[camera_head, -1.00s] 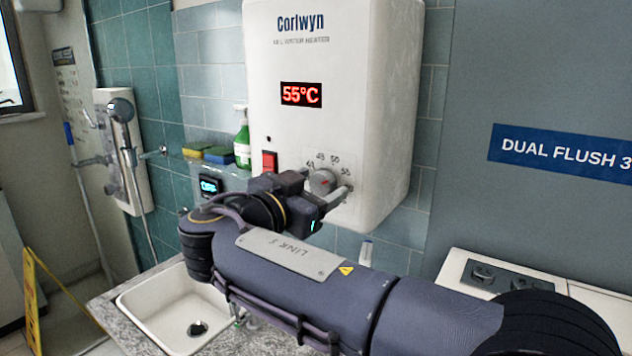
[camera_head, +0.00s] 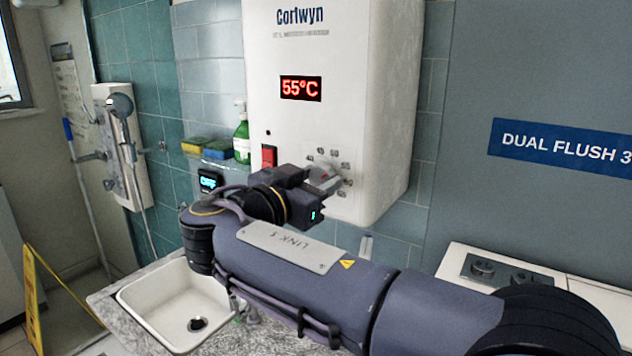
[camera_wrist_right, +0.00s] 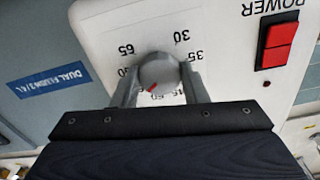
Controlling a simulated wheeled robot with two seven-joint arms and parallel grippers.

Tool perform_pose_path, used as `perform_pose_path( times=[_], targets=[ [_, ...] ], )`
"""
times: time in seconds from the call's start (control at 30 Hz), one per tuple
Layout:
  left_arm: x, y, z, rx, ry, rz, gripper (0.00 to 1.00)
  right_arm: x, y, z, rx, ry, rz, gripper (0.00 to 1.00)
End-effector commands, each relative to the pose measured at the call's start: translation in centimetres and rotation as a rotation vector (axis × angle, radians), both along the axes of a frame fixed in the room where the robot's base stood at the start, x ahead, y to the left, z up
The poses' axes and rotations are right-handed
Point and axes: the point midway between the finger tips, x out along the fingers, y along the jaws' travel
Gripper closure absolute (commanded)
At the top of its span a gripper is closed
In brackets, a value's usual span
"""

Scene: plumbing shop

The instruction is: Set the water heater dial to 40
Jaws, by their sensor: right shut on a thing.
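The white Corlwyn water heater (camera_head: 370,70) hangs on the tiled wall, and its red display (camera_head: 300,88) reads 55°C. Its round grey dial (camera_head: 323,177) is low on the front, with numbers around it. In the right wrist view the dial (camera_wrist_right: 157,70) appears upside down, its red pointer mark toward the lower left. The numbers 65, 30 and 35 are readable there; those below are partly covered. My right gripper (camera_head: 328,183) is shut on the dial, one finger on each side, as the right wrist view (camera_wrist_right: 161,82) also shows. My left gripper is out of view.
A red power switch (camera_head: 269,156) sits left of the dial. A green soap bottle (camera_head: 242,138) and sponges (camera_head: 205,147) stand on a ledge beside the heater. A white sink (camera_head: 165,305) is below. A cistern (camera_head: 455,258) stands at the right.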

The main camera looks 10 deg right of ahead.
Motion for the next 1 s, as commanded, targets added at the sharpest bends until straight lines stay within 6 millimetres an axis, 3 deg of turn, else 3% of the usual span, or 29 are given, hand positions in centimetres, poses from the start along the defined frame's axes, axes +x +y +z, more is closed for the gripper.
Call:
perform_pose_path(
  times=[0.5, 1.0],
  targets=[
    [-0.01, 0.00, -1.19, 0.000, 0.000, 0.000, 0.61, -0.03, 0.03, -0.07, -0.302, 0.305, 0.000, 0.83],
    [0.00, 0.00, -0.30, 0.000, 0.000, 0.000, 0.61, -0.02, 0.06, 0.10, -0.638, 0.644, 0.001, 0.83]
  ],
)
